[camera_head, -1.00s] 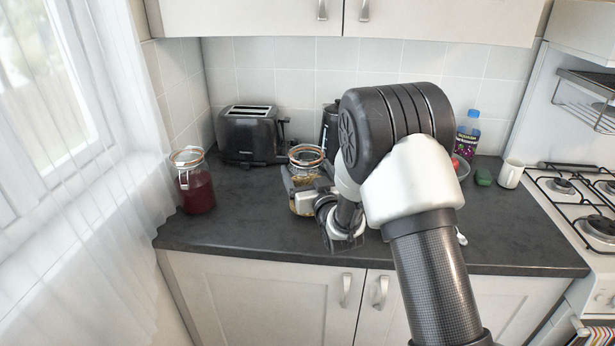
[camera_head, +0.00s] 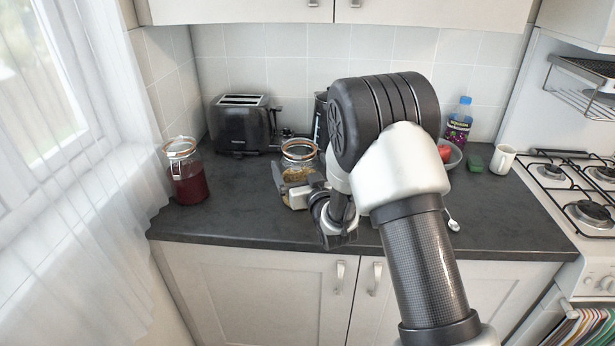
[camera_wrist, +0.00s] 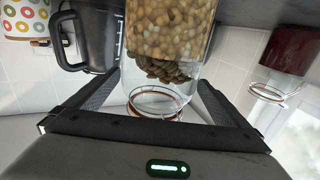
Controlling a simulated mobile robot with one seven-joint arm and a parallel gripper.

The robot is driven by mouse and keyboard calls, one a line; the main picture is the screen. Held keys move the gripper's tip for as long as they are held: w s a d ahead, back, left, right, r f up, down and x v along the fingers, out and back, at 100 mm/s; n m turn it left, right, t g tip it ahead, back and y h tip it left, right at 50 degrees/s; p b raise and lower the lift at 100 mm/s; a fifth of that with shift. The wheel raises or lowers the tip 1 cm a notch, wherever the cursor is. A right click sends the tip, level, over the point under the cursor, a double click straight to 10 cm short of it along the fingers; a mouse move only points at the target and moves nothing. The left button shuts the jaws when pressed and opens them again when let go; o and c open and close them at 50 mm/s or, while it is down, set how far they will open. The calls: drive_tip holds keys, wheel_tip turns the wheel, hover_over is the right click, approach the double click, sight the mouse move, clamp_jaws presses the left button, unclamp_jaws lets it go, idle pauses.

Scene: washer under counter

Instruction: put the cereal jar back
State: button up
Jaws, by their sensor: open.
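The cereal jar (camera_head: 300,153) is a clear glass jar with an orange seal and tan contents. It stands on the dark counter, in front of the kettle. My gripper (camera_head: 291,186) is at the jar, low down, with its jaws open. In the wrist view, which is upside down, the jar (camera_wrist: 165,40) sits between the two spread fingers of my gripper (camera_wrist: 157,95). A gap shows beside the jar on at least the left side. Part of the jar's lower body is hidden by my gripper in the head view.
A jar with dark red contents (camera_head: 188,178) stands left, by the curtain. A black toaster (camera_head: 243,127) and a kettle (camera_wrist: 92,35) are behind. A bottle (camera_head: 459,122), a white mug (camera_head: 503,159) and a hob (camera_head: 570,185) are right. The front left counter is clear.

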drive_tip(key=v, duration=1.1)
drive_tip(key=shift+b, duration=0.45)
idle(0.5)
